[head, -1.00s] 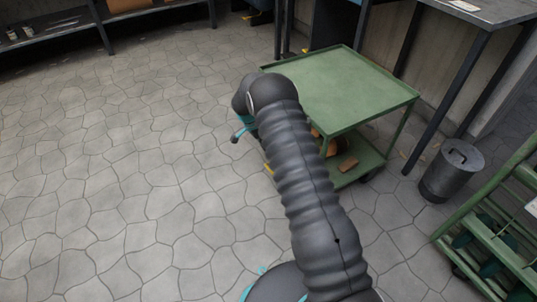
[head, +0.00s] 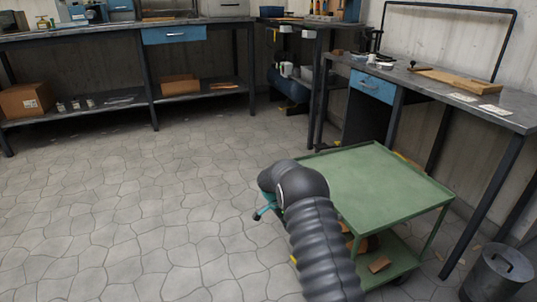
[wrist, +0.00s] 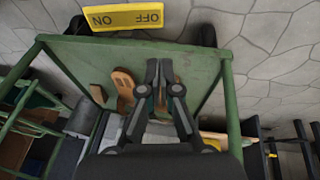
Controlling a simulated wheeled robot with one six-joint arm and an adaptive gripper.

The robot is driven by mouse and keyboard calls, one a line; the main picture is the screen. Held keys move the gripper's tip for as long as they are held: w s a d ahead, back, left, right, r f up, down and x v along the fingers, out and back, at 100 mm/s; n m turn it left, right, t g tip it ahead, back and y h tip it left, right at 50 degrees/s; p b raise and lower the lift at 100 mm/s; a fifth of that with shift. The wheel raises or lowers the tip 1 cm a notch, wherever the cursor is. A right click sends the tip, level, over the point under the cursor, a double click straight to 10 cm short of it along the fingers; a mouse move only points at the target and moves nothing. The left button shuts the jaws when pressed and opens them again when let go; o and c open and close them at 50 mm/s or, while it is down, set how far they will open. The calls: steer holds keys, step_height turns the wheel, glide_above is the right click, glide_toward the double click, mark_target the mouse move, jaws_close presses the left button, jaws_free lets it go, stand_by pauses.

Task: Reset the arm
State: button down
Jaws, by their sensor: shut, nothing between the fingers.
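My gripper (wrist: 160,72) shows in the wrist view with its two dark fingers together and nothing between them. Behind the fingertips in that view is the lower shelf of the green cart (wrist: 75,55), with brown sole-shaped pieces (wrist: 124,84) on it. I cannot tell the gap between fingers and shelf. In the head view my dark ribbed arm rises from the bottom edge and bends in front of the cart's left side. The cart's green top (head: 385,183) is bare. The gripper's fingers are not clearly seen in the head view.
A yellow ON/OFF label (wrist: 125,17) shows at the top of the wrist view. In the head view a metal bin (head: 500,272) stands at the lower right. A workbench (head: 440,90) stands behind the cart, another (head: 200,22) along the back. The floor at left is clear.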

steer(key=s+n+g, duration=0.2)
steer(key=s+n, duration=0.6)
steer(key=s+d+r+n+t+y+p, duration=0.1)
steer(key=s+r+n+t+y+p, duration=0.1)
steer(key=s+r, duration=1.6)
steer(key=s+d+r+n+t+y+p, duration=0.1)
steer(key=s+r+t, duration=0.5)
steer(key=s+r, duration=1.3)
steer(key=shift+s+d+r+n+y+p, duration=0.15)
steer(key=shift+d+r+n+y+p, duration=0.4)
steer(key=shift+r+n+p, duration=1.1)
